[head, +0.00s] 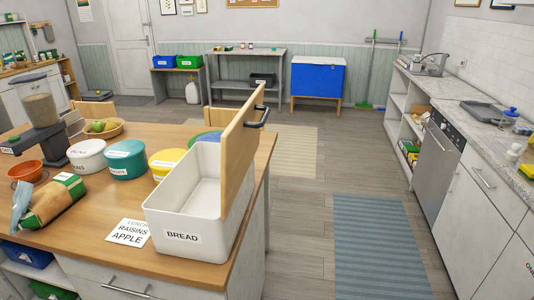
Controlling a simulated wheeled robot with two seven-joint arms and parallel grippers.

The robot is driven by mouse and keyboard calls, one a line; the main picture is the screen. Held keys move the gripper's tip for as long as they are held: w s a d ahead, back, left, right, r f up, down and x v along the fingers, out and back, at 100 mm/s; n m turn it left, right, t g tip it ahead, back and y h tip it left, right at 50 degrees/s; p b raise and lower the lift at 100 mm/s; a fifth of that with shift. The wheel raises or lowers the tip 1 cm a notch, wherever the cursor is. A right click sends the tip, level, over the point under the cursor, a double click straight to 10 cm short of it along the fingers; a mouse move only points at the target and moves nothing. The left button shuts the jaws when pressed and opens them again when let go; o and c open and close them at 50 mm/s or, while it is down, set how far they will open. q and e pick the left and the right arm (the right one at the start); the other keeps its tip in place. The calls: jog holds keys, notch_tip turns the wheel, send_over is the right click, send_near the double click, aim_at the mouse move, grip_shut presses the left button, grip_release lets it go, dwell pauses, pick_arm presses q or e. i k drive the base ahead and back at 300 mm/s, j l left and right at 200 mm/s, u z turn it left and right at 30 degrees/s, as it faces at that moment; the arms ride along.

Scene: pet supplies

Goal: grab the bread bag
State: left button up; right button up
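A brown bag with a green-and-white label and a bluish twisted end (55,203), which looks like the bread bag, lies on its side at the left of the wooden-topped table (95,240). I cannot read its label. A white bin marked BREAD (190,238) stands at the table's front right corner. Its wooden lid (240,150) stands upright along the right side, and the inside that shows is empty. Neither of my grippers is in view.
White, teal and yellow round tubs (126,160) stand behind the bag. An orange bowl (27,171) and a dispenser (42,118) are at the left. A printed card (128,232) lies between bag and bin. Open floor (300,215) lies right of the table.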

aim_at(52, 199)
jog(key=u, duration=1.3)
jog(key=i, duration=0.2)
jog(key=j, duration=0.05)
